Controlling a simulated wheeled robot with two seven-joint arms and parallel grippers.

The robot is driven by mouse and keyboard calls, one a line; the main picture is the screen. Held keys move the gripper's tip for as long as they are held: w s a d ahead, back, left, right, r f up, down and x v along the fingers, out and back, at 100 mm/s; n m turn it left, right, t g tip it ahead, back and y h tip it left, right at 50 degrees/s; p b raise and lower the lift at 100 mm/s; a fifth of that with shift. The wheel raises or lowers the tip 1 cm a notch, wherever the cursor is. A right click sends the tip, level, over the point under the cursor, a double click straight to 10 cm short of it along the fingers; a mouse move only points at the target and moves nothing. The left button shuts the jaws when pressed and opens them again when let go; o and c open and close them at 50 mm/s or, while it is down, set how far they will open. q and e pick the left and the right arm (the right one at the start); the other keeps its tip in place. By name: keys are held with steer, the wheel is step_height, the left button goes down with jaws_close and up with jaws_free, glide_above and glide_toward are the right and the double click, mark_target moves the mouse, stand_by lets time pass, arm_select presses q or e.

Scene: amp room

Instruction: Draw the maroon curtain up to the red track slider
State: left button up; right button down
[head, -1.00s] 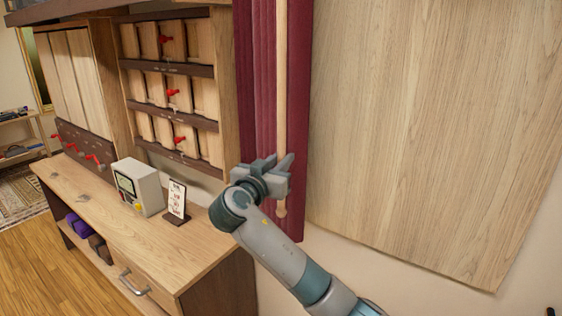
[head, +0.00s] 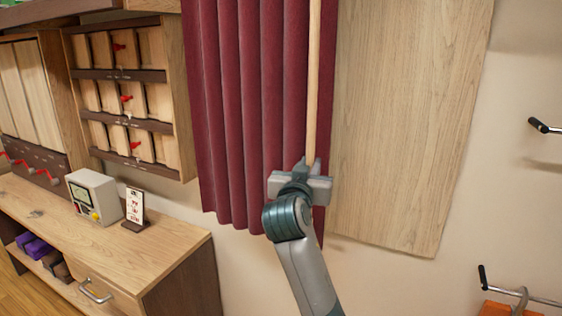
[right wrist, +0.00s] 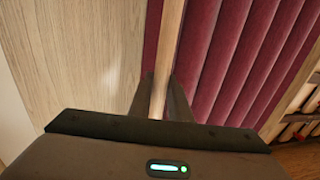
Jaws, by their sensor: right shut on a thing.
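The maroon curtain (head: 240,110) hangs in folds against the wall, left of a large wooden panel. A pale wooden rod (head: 314,80) hangs at its right edge. My right gripper (head: 308,166) is shut on this rod near the curtain's lower end. In the right wrist view the rod (right wrist: 169,45) runs up from between the fingers (right wrist: 160,100), with the curtain (right wrist: 230,60) to its right. The curtain's top and its track are out of view, and I see no track slider. My left gripper is not in view.
The wooden panel (head: 400,130) is on the wall to the right. At the left are a wall cabinet (head: 176,100) with small red handles and a wooden desk (head: 165,248) bearing a beige device (head: 93,197) and a small sign (head: 134,207). Wall hooks (head: 540,126) stick out at the right.

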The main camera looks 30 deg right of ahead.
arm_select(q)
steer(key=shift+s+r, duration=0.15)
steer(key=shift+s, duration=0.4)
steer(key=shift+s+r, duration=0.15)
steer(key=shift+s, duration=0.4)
arm_select(e)
steer(key=s+d, duration=0.1)
steer(key=s, duration=0.1)
steer(key=s+d, duration=0.2)
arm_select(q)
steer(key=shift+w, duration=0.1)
arm_select(e)
steer(key=c, duration=1.8)
jaws_free()
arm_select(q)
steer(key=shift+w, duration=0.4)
arm_select(e)
steer(key=shift+o, duration=0.8)
